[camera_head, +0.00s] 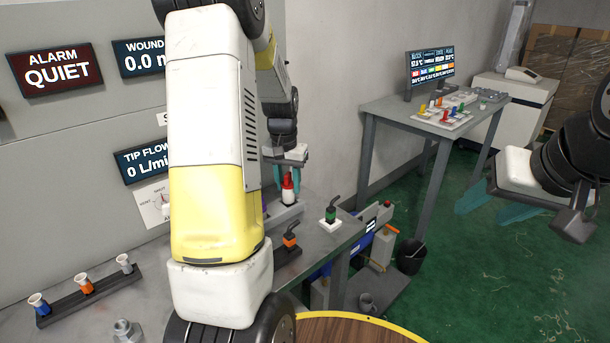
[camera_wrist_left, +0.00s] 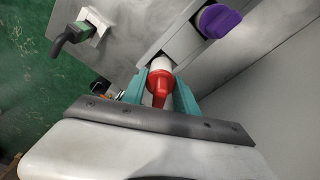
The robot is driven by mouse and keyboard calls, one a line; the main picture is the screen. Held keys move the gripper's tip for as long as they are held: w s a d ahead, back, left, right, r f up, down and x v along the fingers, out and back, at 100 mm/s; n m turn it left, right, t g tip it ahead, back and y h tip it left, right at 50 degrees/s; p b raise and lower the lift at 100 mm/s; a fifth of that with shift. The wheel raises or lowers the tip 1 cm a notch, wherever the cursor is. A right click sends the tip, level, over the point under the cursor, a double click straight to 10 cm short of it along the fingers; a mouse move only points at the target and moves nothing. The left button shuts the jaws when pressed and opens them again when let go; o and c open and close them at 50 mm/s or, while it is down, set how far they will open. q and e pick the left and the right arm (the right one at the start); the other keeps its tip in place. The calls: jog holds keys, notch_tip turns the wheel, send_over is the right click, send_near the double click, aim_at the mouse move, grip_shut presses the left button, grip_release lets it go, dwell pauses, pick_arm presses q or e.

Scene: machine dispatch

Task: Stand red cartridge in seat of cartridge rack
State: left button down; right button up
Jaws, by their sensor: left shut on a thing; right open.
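The red cartridge (camera_head: 287,190), red above and white below, is upright between the teal fingers of my left gripper (camera_head: 286,178). In the left wrist view the left gripper (camera_wrist_left: 160,92) is shut on the red cartridge (camera_wrist_left: 160,88), its white part over the grey cartridge rack (camera_wrist_left: 182,44). I cannot tell whether its foot is in a seat. A purple-topped cartridge (camera_wrist_left: 217,20) stands in the rack beside it. In the head view my left arm hides much of the rack. My right gripper (camera_head: 497,205) is open and empty, at the right over the floor.
A green-marked switch (camera_head: 331,213) and an orange-marked one (camera_head: 290,238) stand on the bench near the rack. A holder (camera_head: 88,293) with several funnel-like pieces lies at the left. A table (camera_head: 400,112) with a screen and coloured parts stands behind.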

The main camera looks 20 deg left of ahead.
aim_at(288, 173)
pick_arm(q)
jog(key=shift+f, duration=1.55)
jog(key=c, duration=0.9)
grip_release()
jog(key=shift+o, duration=0.4)
jog(key=o, duration=0.4)
jog(key=shift+c, duration=0.2)
jog(key=shift+r, duration=3.05)
